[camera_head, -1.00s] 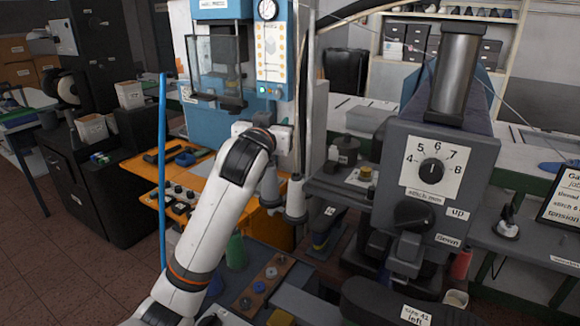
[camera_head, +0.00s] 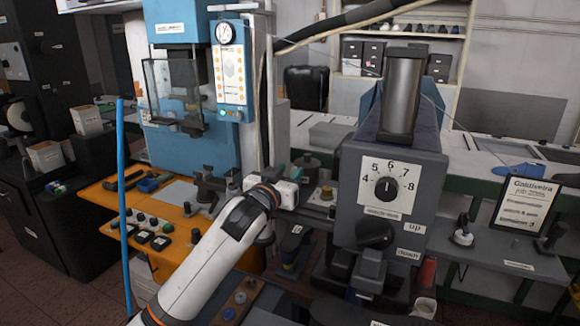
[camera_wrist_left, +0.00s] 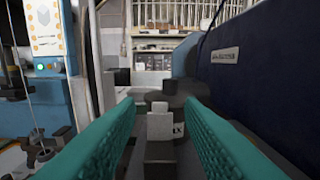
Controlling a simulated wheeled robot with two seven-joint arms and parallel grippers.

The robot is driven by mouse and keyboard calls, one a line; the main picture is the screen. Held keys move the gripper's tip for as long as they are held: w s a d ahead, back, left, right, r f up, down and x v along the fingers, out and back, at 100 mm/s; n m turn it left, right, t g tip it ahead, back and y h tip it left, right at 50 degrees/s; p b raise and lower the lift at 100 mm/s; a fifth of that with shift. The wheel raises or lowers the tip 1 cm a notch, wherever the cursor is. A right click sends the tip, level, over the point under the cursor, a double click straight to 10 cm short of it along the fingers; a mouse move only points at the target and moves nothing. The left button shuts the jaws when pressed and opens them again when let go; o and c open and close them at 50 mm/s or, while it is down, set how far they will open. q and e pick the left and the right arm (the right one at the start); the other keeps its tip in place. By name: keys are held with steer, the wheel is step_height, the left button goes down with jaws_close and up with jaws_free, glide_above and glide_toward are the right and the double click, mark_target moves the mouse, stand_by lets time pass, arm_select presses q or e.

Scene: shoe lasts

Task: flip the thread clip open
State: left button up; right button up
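My left gripper (camera_head: 287,194) is at the left side of the grey stitching machine (camera_head: 350,165), in front of its side shelf; its fingers are hard to make out in the head view. In the left wrist view its two teal fingers (camera_wrist_left: 160,103) are apart with nothing held between them. A small grey upright block (camera_wrist_left: 160,126) on a darker base shows in the gap between the fingers, ahead of them. It may be the thread clip, but I cannot tell for sure, nor whether it is open. My right gripper is not in view.
The machine's dark blue body (camera_wrist_left: 255,60) stands close on the right of the fingers. A dial plate (camera_head: 387,187) and black knob (camera_head: 374,232) are on its front. An orange bench (camera_head: 150,215) and blue press (camera_head: 185,85) stand left. A framed card (camera_head: 524,205) stands right.

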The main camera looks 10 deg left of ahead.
arm_select(q)
steer(key=shift+w+d, duration=0.15)
steer(key=shift+w, duration=0.55)
steer(key=shift+c, duration=0.4)
jaws_close()
steer(key=p, duration=0.2)
steer(key=r+g+p, duration=0.1)
steer(key=p, duration=0.1)
steer(key=shift+w, duration=0.2)
steer(key=shift+f+g+p, duration=0.15)
steer(key=shift+g+p, duration=0.15)
steer(key=shift+p, duration=0.25)
steer(key=shift+f, duration=0.2)
steer(key=shift+o, duration=0.4)
jaws_free()
